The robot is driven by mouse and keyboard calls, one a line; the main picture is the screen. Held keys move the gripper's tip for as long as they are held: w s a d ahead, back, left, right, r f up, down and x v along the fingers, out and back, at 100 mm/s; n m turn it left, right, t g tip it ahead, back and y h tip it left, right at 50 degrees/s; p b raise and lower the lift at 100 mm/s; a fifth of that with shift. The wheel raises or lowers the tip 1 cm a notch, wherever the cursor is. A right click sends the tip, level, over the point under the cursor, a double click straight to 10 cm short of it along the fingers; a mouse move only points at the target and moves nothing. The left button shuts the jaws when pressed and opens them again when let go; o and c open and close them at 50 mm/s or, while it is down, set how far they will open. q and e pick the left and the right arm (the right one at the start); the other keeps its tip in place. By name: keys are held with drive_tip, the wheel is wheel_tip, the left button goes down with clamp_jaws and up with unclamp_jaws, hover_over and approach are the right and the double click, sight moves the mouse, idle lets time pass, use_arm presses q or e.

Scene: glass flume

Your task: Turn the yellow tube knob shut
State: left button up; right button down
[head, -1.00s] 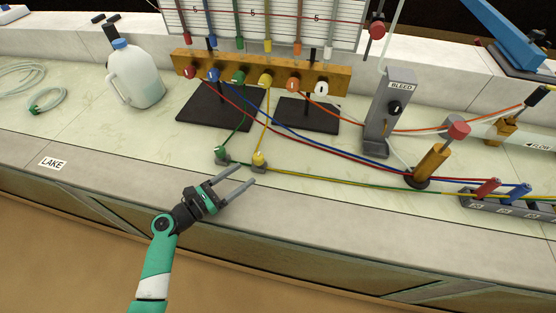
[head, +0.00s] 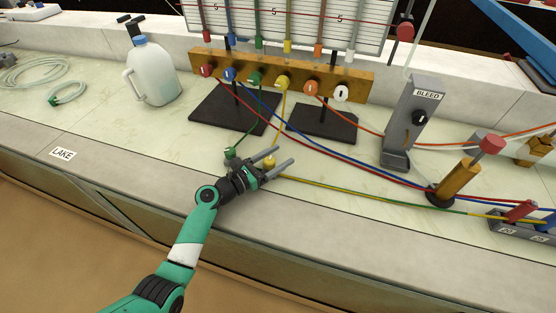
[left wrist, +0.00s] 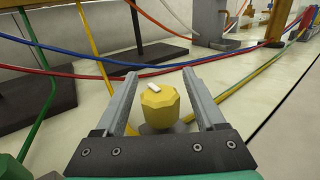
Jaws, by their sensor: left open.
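The yellow tube knob (head: 269,162) sits low on the bench on the yellow tube. It has a faceted side and a white mark on its top, seen in the left wrist view (left wrist: 160,107). There the mark lies nearly crosswise between my fingers. My left gripper (head: 284,156) is open, with one finger on each side of the knob; it also shows in the left wrist view (left wrist: 163,75). Gaps show between the knob and both fingers, so I see no grip. The knob's base is partly hidden. My right gripper is not in view.
A green knob (head: 231,153) sits close by on the left. Blue and red tubes (head: 335,158) cross beyond my fingers. A wooden manifold (head: 360,83) with coloured knobs stands behind. A white jug (head: 154,78) is back left; a grey bleed post (head: 398,140) stands right.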

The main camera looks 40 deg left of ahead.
use_arm(q)
clamp_jaws()
idle(0.3)
